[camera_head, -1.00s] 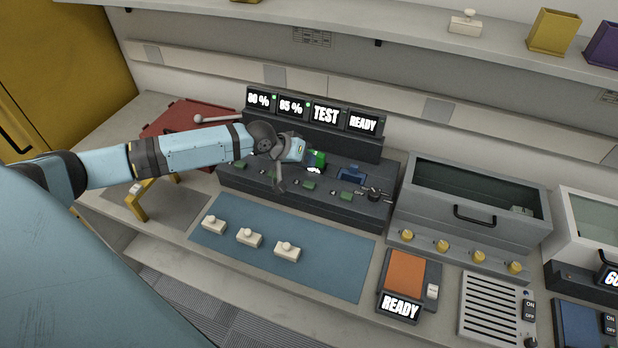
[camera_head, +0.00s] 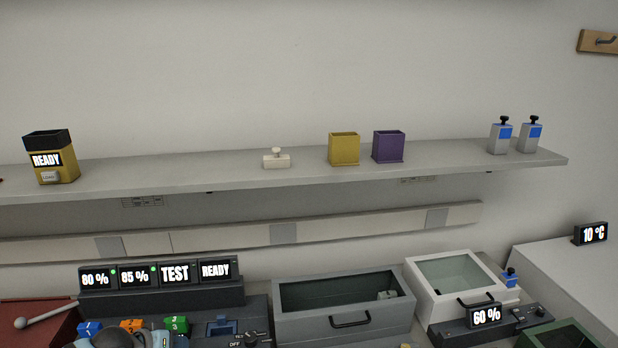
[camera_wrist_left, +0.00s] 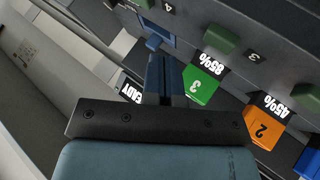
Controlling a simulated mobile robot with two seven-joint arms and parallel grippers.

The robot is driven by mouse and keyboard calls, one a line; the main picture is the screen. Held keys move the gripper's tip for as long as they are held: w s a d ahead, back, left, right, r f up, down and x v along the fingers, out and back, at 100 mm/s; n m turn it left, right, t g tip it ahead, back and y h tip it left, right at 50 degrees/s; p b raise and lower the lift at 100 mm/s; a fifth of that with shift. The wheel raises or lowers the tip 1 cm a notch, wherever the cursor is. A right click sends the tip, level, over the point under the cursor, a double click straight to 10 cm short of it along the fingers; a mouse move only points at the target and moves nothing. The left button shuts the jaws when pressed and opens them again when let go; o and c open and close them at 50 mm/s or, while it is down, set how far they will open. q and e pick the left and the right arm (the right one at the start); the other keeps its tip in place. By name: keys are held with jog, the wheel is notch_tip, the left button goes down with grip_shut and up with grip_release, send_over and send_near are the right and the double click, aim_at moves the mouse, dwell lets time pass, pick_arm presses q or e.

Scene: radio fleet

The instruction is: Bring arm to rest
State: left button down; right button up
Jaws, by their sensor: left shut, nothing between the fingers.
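My left arm (camera_head: 108,339) shows only as a small part at the bottom left edge of the head view, over the dark console. In the left wrist view my left gripper (camera_wrist_left: 165,78) has its fingers together, with nothing between them. A green block marked 3 (camera_wrist_left: 203,80) is close beside the fingertips, and an orange block marked 2 (camera_wrist_left: 264,122) is farther right. I cannot tell whether the fingers touch the green block. The head view also shows the green block (camera_head: 176,325), the orange block (camera_head: 131,325) and a blue block (camera_head: 88,329). My right gripper is not in view.
A row of displays (camera_head: 160,273) stands behind the console. An open grey bin (camera_head: 345,325) and a white lidded box (camera_head: 455,272) stand to its right. A long shelf (camera_head: 230,178) with cups and small devices runs above.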

pick_arm(q)
jog(key=s+d+f+m, duration=0.1)
jog(key=s+d+f, duration=0.1)
jog(key=s+d, duration=0.2)
jog(key=s+d+f+m+t, duration=0.1)
jog(key=s+d+f, duration=0.2)
jog(key=s+d, duration=0.1)
jog(key=s+d+f+h, duration=0.1)
jog(key=s+d+f, duration=0.1)
jog(key=s+d, duration=0.2)
jog(key=shift+s+d+f+m+t, duration=0.15)
jog(key=shift+d+m+t, duration=0.2)
jog(key=shift+d, duration=0.2)
jog(key=shift+m+t+y, duration=0.35)
jog(key=shift+y, duration=0.25)
jog(key=s, duration=0.2)
jog(key=s+d+f, duration=0.1)
jog(key=s, duration=0.1)
jog(key=s+d, duration=0.1)
jog(key=s, duration=0.1)
jog(key=shift+s+f+p, duration=0.1)
jog(key=shift+f+p, duration=0.15)
jog(key=shift+p, duration=0.05)
jog(key=s+f+y, duration=0.1)
jog(key=s+y, duration=0.1)
jog(key=s, duration=0.5)
jog(key=shift+a+m+t, duration=0.3)
jog(key=shift+a+t, duration=0.1)
jog(key=shift+a, duration=0.05)
